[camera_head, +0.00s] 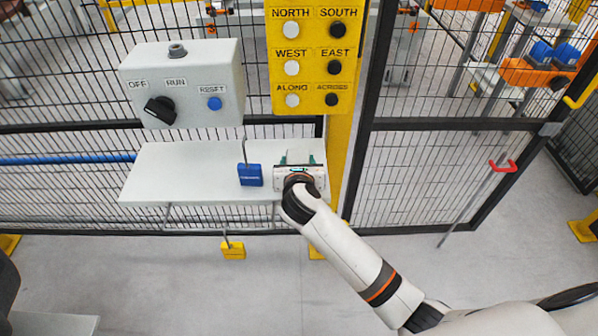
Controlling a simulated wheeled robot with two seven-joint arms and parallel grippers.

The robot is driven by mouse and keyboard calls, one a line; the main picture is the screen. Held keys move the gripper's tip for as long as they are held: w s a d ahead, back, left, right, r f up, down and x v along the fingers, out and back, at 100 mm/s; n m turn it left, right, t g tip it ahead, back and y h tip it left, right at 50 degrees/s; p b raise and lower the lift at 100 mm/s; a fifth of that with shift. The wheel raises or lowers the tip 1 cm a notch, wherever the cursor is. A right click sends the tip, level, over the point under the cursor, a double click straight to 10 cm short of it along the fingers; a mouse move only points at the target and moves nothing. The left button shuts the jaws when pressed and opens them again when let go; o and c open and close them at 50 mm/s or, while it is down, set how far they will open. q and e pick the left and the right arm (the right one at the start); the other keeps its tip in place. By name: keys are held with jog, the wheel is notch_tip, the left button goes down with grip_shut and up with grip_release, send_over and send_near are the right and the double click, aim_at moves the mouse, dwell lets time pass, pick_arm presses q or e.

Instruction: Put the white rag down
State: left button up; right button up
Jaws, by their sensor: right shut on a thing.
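My right gripper (300,159) is over the right end of the pale shelf (190,172), with its fingers pointing away from me. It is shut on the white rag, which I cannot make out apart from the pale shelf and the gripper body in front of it. I cannot tell whether the rag touches the shelf. My left gripper is not in view.
A blue padlock-like block (250,176) is just left of the gripper. Above the shelf are a grey switch box (190,70) and a yellow button panel (313,112). Mesh fence stands behind. The shelf's left half is clear. A red handle (503,166) is at right.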

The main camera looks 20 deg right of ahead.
notch_tip(320, 180, down, 3)
jog(key=shift+r, duration=0.1)
jog(key=o, duration=1.1)
jog(key=v, duration=1.2)
jog(key=shift+r+p, duration=0.1)
jog(key=shift+p, duration=0.3)
